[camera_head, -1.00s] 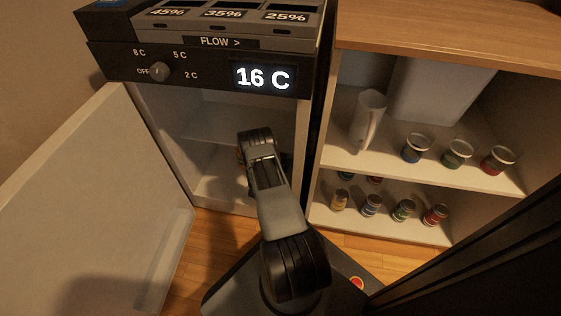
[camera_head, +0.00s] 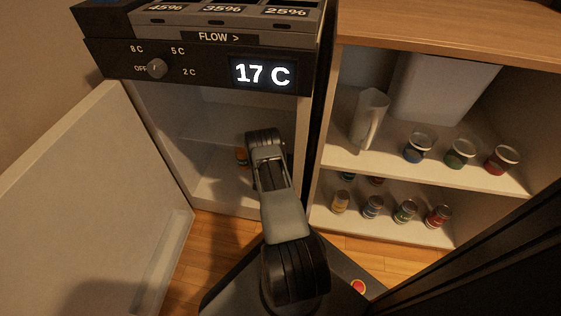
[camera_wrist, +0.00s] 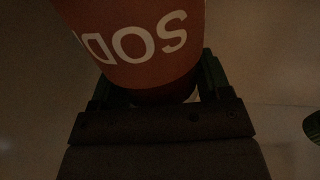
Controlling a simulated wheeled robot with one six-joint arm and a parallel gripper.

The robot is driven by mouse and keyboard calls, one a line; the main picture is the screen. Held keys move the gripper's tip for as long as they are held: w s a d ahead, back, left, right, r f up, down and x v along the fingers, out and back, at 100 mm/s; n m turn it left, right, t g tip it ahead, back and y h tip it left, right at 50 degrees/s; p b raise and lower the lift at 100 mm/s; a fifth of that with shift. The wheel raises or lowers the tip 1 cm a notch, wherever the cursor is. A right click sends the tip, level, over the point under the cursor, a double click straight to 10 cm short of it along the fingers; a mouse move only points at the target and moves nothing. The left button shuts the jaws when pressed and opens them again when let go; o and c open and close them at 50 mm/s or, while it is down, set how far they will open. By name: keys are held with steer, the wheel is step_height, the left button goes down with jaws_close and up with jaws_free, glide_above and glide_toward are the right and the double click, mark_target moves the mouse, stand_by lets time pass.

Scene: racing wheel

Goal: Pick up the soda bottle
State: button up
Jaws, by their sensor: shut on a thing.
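The soda bottle (camera_wrist: 140,35) has an orange-red label with white letters that read upside down in the wrist view. My gripper (camera_wrist: 157,88) is shut on it, with one finger at each side of its lower end in the picture. The top of the picture cuts the bottle off. In the head view my arm reaches into the open fridge compartment and hides the gripper. A small orange patch (camera_head: 241,157) shows just left of the arm there; I cannot tell for sure that it is the bottle.
The fridge door (camera_head: 95,210) stands open at the left. A control panel with a display (camera_head: 263,73) is above the compartment. Shelves at the right hold a white pitcher (camera_head: 369,118) and several jars and cans. A dark green thing (camera_wrist: 313,126) shows at the wrist view's right edge.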

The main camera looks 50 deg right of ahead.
steer(key=c, duration=0.4)
steer(key=shift+c, duration=0.9)
steer(key=shift+r, duration=0.15)
